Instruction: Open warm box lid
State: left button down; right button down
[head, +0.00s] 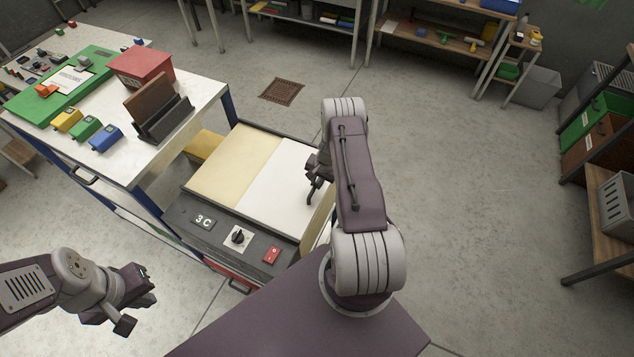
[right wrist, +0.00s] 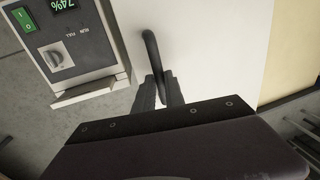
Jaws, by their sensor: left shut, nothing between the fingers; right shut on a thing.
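A low box with a dark control panel (head: 235,238) has a flat top, part cream (head: 232,165) and part white (head: 277,182). Its panel reads "3 C" and has a dial and a red switch. I cannot tell if this is the warm box. My right gripper (head: 313,190) is over the right side of this top. In the right wrist view its fingers (right wrist: 160,90) are shut on a dark curved handle (right wrist: 150,48) against a white surface (right wrist: 205,45); my wrist hides the handle's lower part. My left gripper (head: 138,302) is shut and empty, left of the box.
A second panel (right wrist: 88,50) with a "74%" display, green switch and knob shows in the right wrist view. A white-topped bench (head: 190,95) with a red box (head: 142,66) and coloured blocks stands at left. Shelves (head: 605,200) stand at right. The floor (head: 470,180) between is clear.

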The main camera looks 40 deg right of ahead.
jog(key=shift+w, duration=0.15)
jog(key=w+a+b, duration=0.1)
jog(key=w+b, duration=0.2)
jog(key=w+a+b, duration=0.2)
jog(key=w+b, duration=0.1)
jog(key=w+a+f+b, duration=0.1)
jog(key=w+b, duration=0.2)
jog(key=shift+w+a, duration=0.3)
jog(key=shift+a, duration=0.05)
jog(key=b, duration=0.9)
send_over(274, 173)
jog(key=shift+s+d+r, duration=0.15)
jog(key=shift+s+r, duration=0.05)
jog(key=shift+s, duration=0.1)
jog(key=shift+w+a+r+b, duration=0.2)
jog(key=shift+w+b, duration=0.1)
jog(key=shift+b, duration=0.3)
jog(key=shift+r, duration=0.15)
jog(key=c, duration=1.5)
grip_release()
jog(key=shift+o, duration=0.5)
